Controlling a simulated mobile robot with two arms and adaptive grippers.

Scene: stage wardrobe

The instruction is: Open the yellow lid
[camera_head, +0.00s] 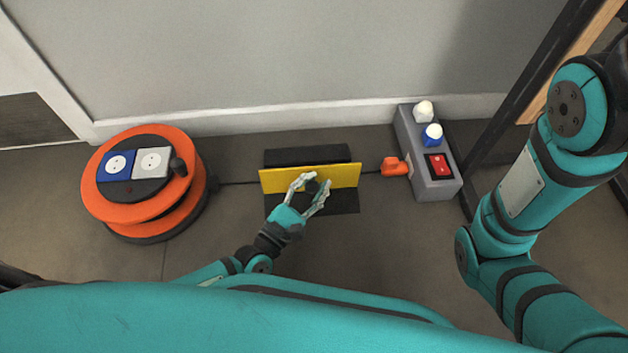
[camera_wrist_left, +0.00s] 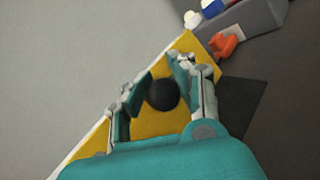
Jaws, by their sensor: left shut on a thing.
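The yellow lid (camera_head: 345,176) stands raised and steeply tilted on a dark cable ramp (camera_head: 340,203), with dark surface both behind and in front of it. It also fills much of the middle of the left wrist view (camera_wrist_left: 92,158). A round black knob (camera_wrist_left: 162,95) sits on the lid's face. My left gripper (camera_head: 314,183) is at the front of the lid, its fingers shut on the knob from both sides. The gripper partly hides the knob in the head view. My right arm shows at the right, but its gripper is out of frame.
An orange cable reel (camera_head: 100,200) with sockets stands at the left. A grey box (camera_head: 437,186) with a red switch and two knobs stands at the right, beside an orange plug (camera_head: 394,167). A cable runs along the floor. A wall is behind; a dark frame is at the right.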

